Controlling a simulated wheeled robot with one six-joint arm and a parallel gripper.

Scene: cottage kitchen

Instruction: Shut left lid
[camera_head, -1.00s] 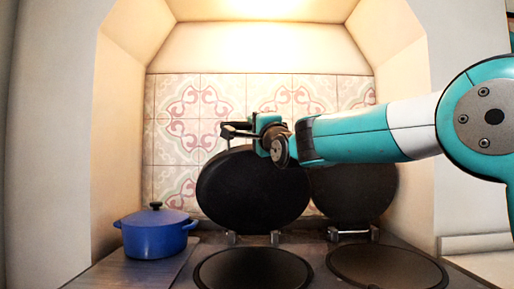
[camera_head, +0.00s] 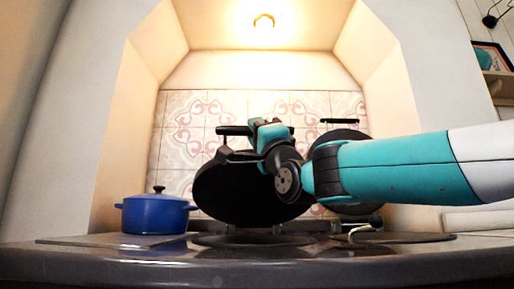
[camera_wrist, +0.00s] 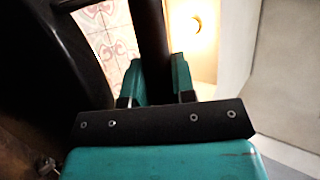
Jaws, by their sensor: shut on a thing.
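The left lid (camera_head: 225,195) is a large round black cover, raised and tilted at the back of the stove. Its dark bar handle (camera_head: 232,131) sticks out near the top edge. My gripper (camera_head: 264,130) is shut on this handle. In the wrist view, the handle (camera_wrist: 153,40) runs between my two teal fingers (camera_wrist: 158,80), and the dark lid (camera_wrist: 35,60) fills the left side. The left hotplate (camera_head: 235,241) below is seen almost edge-on. My wrist hides part of the lid's right side.
The right lid (camera_head: 345,136) stands raised beside the left one, partly hidden by my arm. A blue lidded pot (camera_head: 155,214) stands at the left of the stove. Alcove walls close in both sides, with a tiled wall (camera_head: 183,120) behind. The stove's front edge (camera_head: 230,266) is clear.

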